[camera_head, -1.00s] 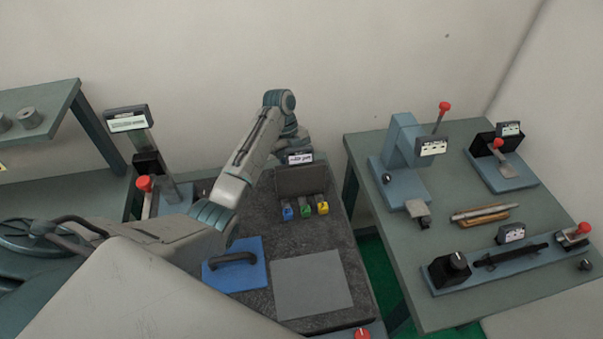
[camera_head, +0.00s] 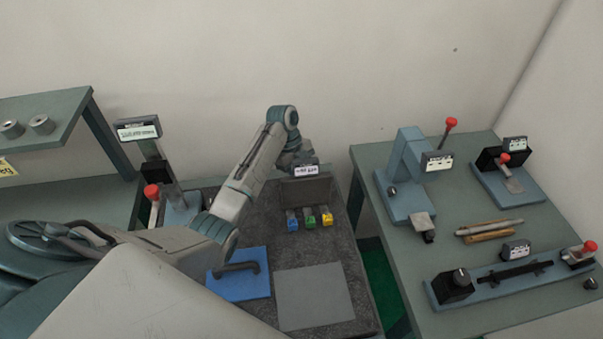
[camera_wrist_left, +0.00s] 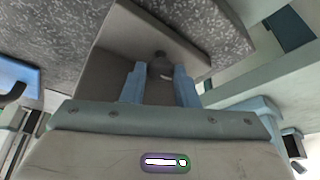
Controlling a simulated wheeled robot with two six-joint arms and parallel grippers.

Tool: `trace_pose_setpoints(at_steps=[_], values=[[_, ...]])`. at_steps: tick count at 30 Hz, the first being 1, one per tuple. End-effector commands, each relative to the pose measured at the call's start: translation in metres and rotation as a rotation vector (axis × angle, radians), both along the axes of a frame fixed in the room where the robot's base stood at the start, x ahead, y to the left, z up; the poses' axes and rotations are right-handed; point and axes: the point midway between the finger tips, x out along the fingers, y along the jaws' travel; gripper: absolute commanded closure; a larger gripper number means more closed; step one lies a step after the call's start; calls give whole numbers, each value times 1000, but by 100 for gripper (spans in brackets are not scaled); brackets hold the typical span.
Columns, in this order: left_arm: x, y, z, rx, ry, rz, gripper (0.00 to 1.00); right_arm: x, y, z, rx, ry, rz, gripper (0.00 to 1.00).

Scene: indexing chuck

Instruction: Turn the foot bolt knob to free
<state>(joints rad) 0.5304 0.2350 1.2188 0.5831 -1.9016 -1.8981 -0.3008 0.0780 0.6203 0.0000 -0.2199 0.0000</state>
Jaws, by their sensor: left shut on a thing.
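In the left wrist view, the two blue fingers of my left gripper (camera_wrist_left: 159,76) stand on either side of a small dark round knob (camera_wrist_left: 161,62), and the gripper is shut on it. The knob sits in front of a plain grey-brown panel (camera_wrist_left: 112,75). I take it for the foot bolt knob; no readable label confirms this. In the head view, my left arm reaches over the dark speckled bench top (camera_head: 258,225) to a small labelled plate (camera_head: 306,171) above a grey upright panel (camera_head: 301,190). The fingers and knob are hidden there. My right gripper is not in view.
A blue plate with a dark handle (camera_head: 253,287), a grey flat square (camera_head: 315,296) and several small coloured blocks (camera_head: 309,219) are on the bench. The right table (camera_head: 385,165) carries blue fixtures with red knobs. A red-knobbed lever (camera_head: 152,191) stands left.

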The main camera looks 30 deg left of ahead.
Motion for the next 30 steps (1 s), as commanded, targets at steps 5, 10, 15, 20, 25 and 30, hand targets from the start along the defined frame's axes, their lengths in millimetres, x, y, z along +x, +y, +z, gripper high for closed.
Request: trace_pose_setpoints(at_steps=[5,10,15,20,25,30], values=[[-2,1,-1,0,3,76,96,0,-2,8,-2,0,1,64],[-2,0,-2,-1,3,78,96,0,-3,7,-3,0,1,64],[-2,0,-2,-1,4,76,57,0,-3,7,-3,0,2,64],[-1,0,-1,0,2,76,51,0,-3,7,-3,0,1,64],[-1,1,0,-1,2,76,51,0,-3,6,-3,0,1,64],[2,8,13,0,-2,77,51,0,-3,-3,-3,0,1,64]])
